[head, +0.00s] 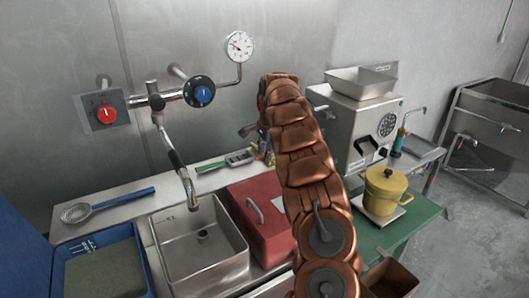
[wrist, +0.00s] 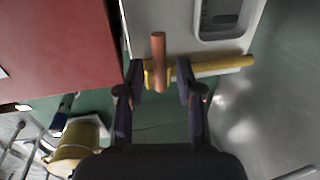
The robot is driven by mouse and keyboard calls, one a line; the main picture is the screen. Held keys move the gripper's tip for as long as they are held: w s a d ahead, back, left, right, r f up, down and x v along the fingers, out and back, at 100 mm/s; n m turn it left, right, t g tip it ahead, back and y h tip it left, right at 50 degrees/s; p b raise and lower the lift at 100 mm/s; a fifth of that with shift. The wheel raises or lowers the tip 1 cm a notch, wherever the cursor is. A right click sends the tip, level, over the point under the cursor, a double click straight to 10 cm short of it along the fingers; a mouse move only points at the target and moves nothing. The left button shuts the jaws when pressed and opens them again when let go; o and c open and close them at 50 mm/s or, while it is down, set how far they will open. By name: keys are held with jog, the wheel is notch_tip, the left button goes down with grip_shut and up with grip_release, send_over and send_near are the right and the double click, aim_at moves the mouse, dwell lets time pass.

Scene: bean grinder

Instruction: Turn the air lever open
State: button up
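In the wrist view a copper-coloured rod (wrist: 159,62) stands between the two fingertips of my gripper (wrist: 160,76). A yellow bar (wrist: 228,65) runs crosswise at the fingertips and out to the right. I cannot tell which of the two is the air lever, or whether they are joined. My fingers are spread, one on each side of the rod, with gaps visible. Whether either fingertip touches the yellow bar is unclear. In the head view my copper-plated arm (head: 305,160) hides the gripper and whatever is in front of it.
A red box (head: 262,222) is beside my arm, right of the sink (head: 200,245). A yellow pot (head: 385,190) stands on the green table (head: 415,225), near a grey machine (head: 350,125). Red (head: 106,114) and blue (head: 202,95) knobs and a gauge (head: 239,46) are on the wall.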

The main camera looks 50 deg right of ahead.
grip_shut()
